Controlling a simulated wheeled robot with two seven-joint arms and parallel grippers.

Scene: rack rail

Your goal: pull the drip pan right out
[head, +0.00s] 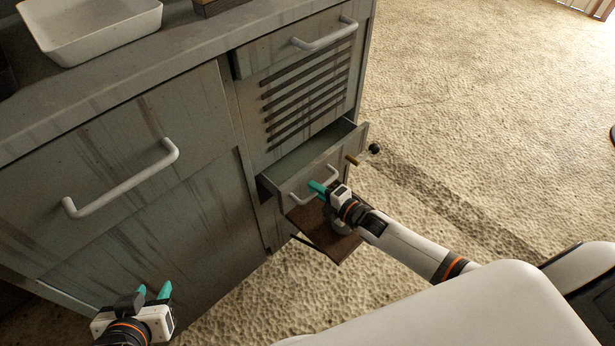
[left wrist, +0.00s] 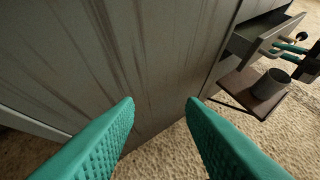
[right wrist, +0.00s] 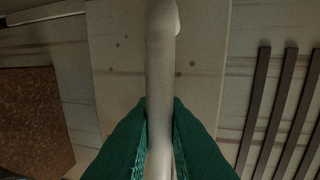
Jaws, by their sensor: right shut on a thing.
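The drip pan (head: 307,158) is a grey drawer low in the cabinet, below the slotted vent. It stands partly out, its open top showing. Its white bar handle (head: 328,172) is on its front. My right gripper (head: 318,188) is shut on the handle. In the right wrist view the handle (right wrist: 160,60) runs between its green fingers (right wrist: 160,125). The left wrist view also shows the pan (left wrist: 247,45) at upper right. My left gripper (head: 152,291) is open and empty, low in front of the cabinet's left side, well apart from the pan.
A lever with a black knob (head: 374,149) sticks out beside the pan's right side. A brown shelf (head: 318,240) holding a grey cup (left wrist: 271,84) is below the pan. Handles project from the left panel (head: 120,180) and upper drawer (head: 325,36). A white tray (head: 90,45) sits on top.

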